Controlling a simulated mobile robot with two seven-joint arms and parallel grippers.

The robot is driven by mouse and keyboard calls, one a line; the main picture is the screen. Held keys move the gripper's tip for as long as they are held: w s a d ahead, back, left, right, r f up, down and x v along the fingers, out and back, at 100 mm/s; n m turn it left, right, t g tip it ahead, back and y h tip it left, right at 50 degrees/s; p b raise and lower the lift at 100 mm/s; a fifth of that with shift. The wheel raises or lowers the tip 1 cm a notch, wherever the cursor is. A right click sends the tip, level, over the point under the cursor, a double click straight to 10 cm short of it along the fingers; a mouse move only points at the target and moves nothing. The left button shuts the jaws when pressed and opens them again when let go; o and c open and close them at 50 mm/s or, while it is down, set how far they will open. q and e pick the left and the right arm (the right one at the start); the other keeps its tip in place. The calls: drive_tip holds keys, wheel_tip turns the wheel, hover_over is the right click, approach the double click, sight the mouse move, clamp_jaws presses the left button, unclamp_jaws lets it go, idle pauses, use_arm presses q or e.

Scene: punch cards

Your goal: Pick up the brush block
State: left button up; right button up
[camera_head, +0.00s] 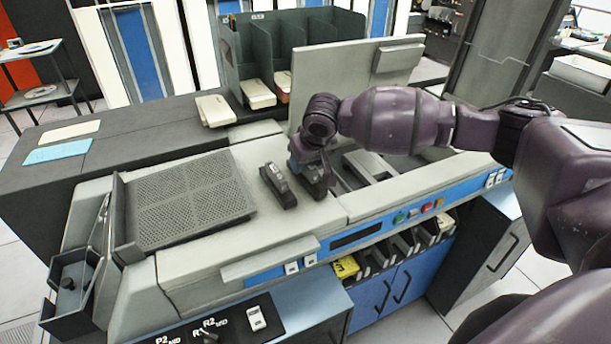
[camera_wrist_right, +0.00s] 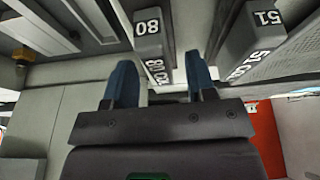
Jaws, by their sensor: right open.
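Two dark, narrow blocks with grey tops stand side by side on the machine's pale top in the camera_head view. The left block (camera_head: 277,187) stands free. The right block (camera_head: 313,183) is partly hidden under my right gripper (camera_head: 308,160). In the wrist view, a block marked 80 (camera_wrist_right: 148,32) shows between the two blue fingers of my right gripper (camera_wrist_right: 161,80), nearer the left finger. A block marked 51 (camera_wrist_right: 258,38) lies to the right, outside the fingers. The right gripper is open; I cannot tell whether a finger touches the block. My left gripper is not in view.
A perforated tray (camera_head: 190,200) lies left of the blocks. An upright pale cover (camera_head: 345,85) stands behind my gripper. An open recess (camera_head: 370,165) is to its right. Card bins (camera_head: 290,50) stand behind. The front strip has coloured buttons (camera_head: 426,207).

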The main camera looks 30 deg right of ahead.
drive_tip(key=shift+w+f, duration=0.2)
drive_tip(key=shift+f, duration=0.25)
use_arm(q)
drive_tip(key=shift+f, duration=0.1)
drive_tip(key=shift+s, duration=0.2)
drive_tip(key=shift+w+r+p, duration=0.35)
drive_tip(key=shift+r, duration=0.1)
use_arm(e)
drive_tip(key=shift+f, duration=0.25)
